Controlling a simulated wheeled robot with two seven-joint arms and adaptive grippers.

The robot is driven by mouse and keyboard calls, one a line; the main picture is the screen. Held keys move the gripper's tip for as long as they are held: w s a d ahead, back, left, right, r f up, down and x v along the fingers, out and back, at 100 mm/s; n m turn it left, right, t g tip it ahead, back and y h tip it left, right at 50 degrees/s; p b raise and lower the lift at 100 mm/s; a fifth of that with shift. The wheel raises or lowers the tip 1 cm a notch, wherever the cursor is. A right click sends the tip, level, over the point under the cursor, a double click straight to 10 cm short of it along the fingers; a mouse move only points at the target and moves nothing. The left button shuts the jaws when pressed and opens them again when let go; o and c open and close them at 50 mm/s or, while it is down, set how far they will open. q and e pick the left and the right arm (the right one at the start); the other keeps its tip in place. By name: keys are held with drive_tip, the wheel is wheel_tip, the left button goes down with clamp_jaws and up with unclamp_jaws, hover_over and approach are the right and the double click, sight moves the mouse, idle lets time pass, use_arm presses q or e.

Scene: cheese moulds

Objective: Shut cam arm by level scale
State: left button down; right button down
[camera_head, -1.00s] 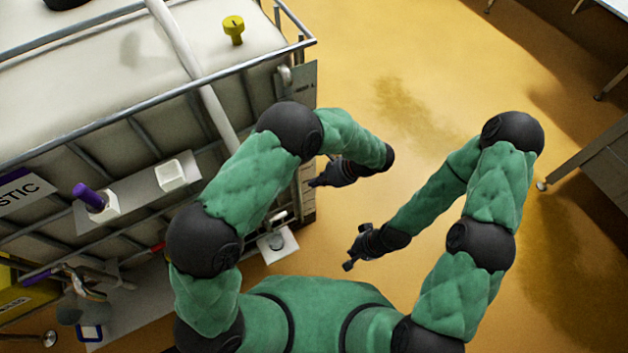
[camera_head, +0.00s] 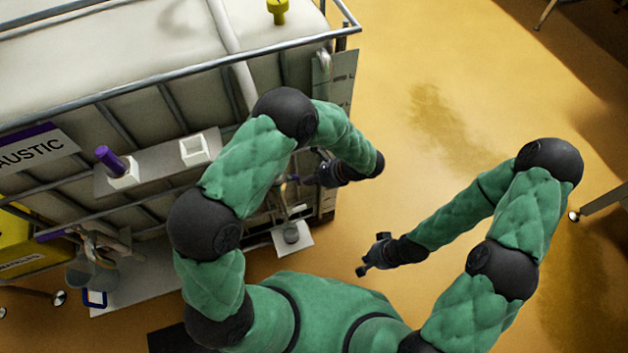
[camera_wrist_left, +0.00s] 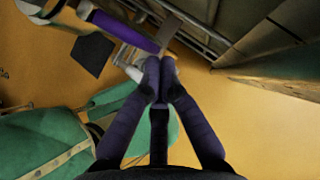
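The level scale (camera_head: 342,88) is a grey marked panel on the right end of the caustic tank. Beside it, a purple-handled cam arm (camera_wrist_left: 122,30) slants across the upper part of the left wrist view, reaching toward a grey metal strip. In the head view my arm and gripper mostly hide it. My left gripper (camera_wrist_left: 160,66) has its fingertips together just below the handle's end; I cannot tell whether they touch it. In the head view the left gripper (camera_head: 308,180) is at the tank's end face. My right gripper (camera_head: 370,256) is open and empty, away from the tank.
The white tank (camera_head: 120,60) stands in a metal cage. A shelf (camera_head: 150,170) on its side carries a purple-handled part and a white box. Yellow floor (camera_head: 440,60) is open to the right.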

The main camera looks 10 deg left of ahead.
use_arm(q)
drive_tip(key=shift+s+a+f+g+y, duration=0.1)
drive_tip(key=shift+a+f+g+y, duration=0.15)
drive_tip(key=shift+a+y, duration=0.2)
use_arm(e)
drive_tip(key=shift+d, duration=0.1)
use_arm(q)
drive_tip(key=shift+a+r, duration=0.1)
drive_tip(key=shift+r, duration=0.1)
use_arm(e)
drive_tip(key=shift+r, duration=0.1)
